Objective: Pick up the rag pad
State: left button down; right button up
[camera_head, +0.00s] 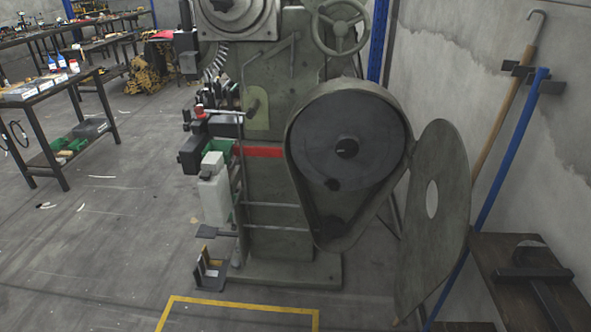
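I cannot make out a rag pad for certain in the head view. A rumpled yellow-brown heap (148,72) lies on the floor at the back left, with a red cloth-like piece (162,35) above it. It is too far off to tell what it is. Neither of my grippers shows in this view.
A large green-grey press (262,210) fills the middle, with a loose round cover (437,215) on its right. A workbench (52,83) with bottles and boxes stands at left. A dark table (500,250) is at lower right. The left floor is mostly clear.

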aim_at(60, 161)
jog(key=u, duration=1.45)
jog(key=z, duration=1.2)
jog(key=i+j+u, duration=0.7)
jog(key=i, duration=0.2)
jog(key=i+j+u, duration=0.15)
jog(key=i+u, duration=0.2)
jog(key=i, duration=0.15)
jog(key=i+u, duration=0.35)
jog(key=i, duration=0.15)
